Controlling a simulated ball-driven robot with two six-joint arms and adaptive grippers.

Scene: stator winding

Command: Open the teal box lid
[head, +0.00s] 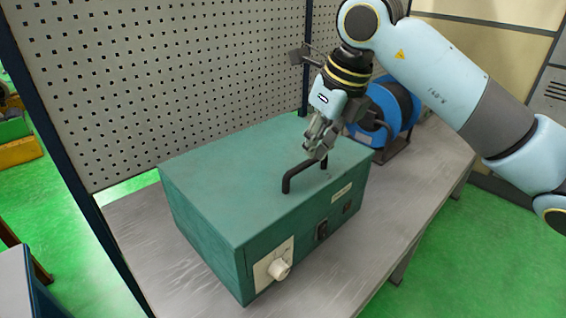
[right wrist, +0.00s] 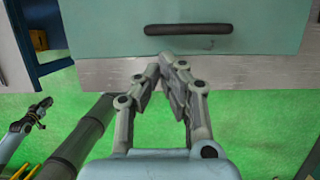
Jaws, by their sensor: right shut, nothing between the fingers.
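The teal box (head: 225,190) stands on a grey metal table with its lid flat and closed. A black bar handle (head: 302,172) is on the lid near the front edge; it also shows in the right wrist view (right wrist: 188,29). My right gripper (head: 318,152) is shut and empty, pointing down close to the handle's far end. In the right wrist view its fingertips (right wrist: 165,60) meet below the handle in the picture, with a gap between. I cannot tell its height above the lid. My left gripper (right wrist: 38,112) shows small at the left of the right wrist view; its jaws are unclear.
The box front carries a white knob (head: 279,268) and dark switches. A blue cable reel (head: 390,108) stands behind the box at the right, near my right arm. A perforated panel (head: 165,85) rises along the back. The table (head: 150,235) is bare beside the box.

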